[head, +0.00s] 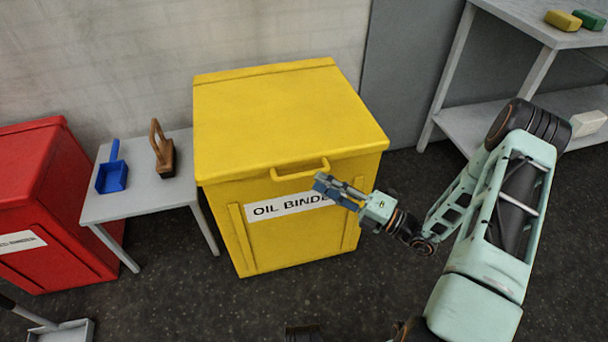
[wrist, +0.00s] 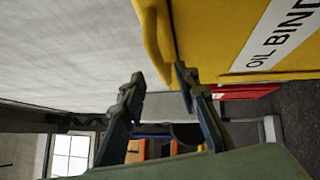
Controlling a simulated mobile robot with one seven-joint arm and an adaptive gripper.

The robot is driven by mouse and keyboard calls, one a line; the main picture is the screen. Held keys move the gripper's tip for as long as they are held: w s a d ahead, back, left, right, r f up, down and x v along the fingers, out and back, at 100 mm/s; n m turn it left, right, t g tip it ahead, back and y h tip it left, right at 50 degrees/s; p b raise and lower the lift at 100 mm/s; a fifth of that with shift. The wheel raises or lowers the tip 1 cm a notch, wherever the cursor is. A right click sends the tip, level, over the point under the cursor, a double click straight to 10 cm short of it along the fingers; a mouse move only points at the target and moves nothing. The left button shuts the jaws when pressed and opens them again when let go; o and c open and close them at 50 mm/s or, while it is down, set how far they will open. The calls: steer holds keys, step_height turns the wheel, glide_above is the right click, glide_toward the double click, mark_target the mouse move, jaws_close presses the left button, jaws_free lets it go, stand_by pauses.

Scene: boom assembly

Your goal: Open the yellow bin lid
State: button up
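The yellow bin (head: 290,235) stands against the wall with an "OIL BINDE…" label on its front. Its yellow lid (head: 285,110) is shut. A yellow bar handle (head: 300,171) sticks out from the lid's front edge. My gripper (head: 322,184) is just below the right end of the handle, in front of the label, and covers the label's end. In the wrist view my gripper (wrist: 160,77) is open, its two fingers apart. There the handle (wrist: 152,40) reaches down toward the gap between the fingertips. I cannot tell whether a finger touches it.
A small grey table (head: 150,195) left of the bin holds a blue dustpan (head: 112,174) and a brown-handled brush (head: 161,155). A red bin (head: 45,200) is at far left. A grey shelf (head: 520,20) stands at right. The floor before the bin is mostly clear.

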mark_target(304, 173)
steer(key=b+x, duration=0.1)
steer(key=x, duration=0.5)
steer(key=shift+c, duration=0.6)
jaws_close()
